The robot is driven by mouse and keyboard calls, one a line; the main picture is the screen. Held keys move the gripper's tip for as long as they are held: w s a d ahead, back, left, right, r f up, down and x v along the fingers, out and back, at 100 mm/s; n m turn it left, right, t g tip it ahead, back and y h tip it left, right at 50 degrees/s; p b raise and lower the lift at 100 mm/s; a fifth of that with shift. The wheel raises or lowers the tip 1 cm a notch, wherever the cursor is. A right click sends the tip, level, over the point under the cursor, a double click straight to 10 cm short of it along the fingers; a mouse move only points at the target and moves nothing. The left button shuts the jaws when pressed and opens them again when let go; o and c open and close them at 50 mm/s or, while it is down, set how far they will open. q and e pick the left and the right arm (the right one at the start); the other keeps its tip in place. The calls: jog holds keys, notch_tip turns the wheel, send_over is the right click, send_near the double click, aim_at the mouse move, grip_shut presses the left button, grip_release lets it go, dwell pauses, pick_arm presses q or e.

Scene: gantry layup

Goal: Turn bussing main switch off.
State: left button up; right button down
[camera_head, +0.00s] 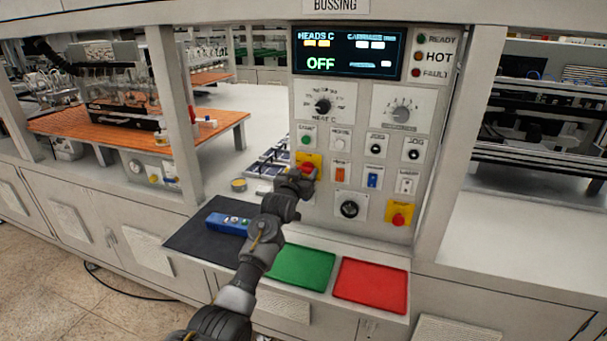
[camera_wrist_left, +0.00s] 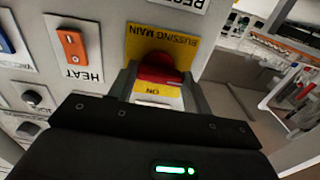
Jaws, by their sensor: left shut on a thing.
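The bussing main switch is a red rotary knob (camera_wrist_left: 158,70) on a yellow plate (camera_wrist_left: 150,42) marked BUSSING MAIN, with an ON mark beside the knob in the left wrist view. In the head view the yellow plate (camera_head: 315,160) is on the left side of the control panel and is partly hidden by my gripper. My left gripper (camera_head: 302,174) is at the plate, shut on the red knob, with one finger on each side of it in the left wrist view (camera_wrist_left: 159,84). The knob's exact angle is hard to tell. My right gripper is not in view.
The panel (camera_head: 330,222) also has an orange rocker (camera_head: 340,174), a blue rocker (camera_head: 373,180), a black dial (camera_head: 349,209) and a red knob on yellow (camera_head: 398,217). The display (camera_head: 348,52) reads OFF. Below are a blue device (camera_head: 228,223), a green mat (camera_head: 302,267) and a red mat (camera_head: 371,284).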

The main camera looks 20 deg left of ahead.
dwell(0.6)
pick_arm(q)
jog(key=o, duration=1)
jog(key=s+b, duration=0.1)
jog(key=s, duration=0.2)
jog(key=s+b, duration=0.1)
jog(key=s, duration=0.3)
jog(key=s+b, duration=0.1)
jog(key=s, duration=0.3)
jog(key=shift+a, duration=0.3)
jog(key=shift+w, duration=0.1)
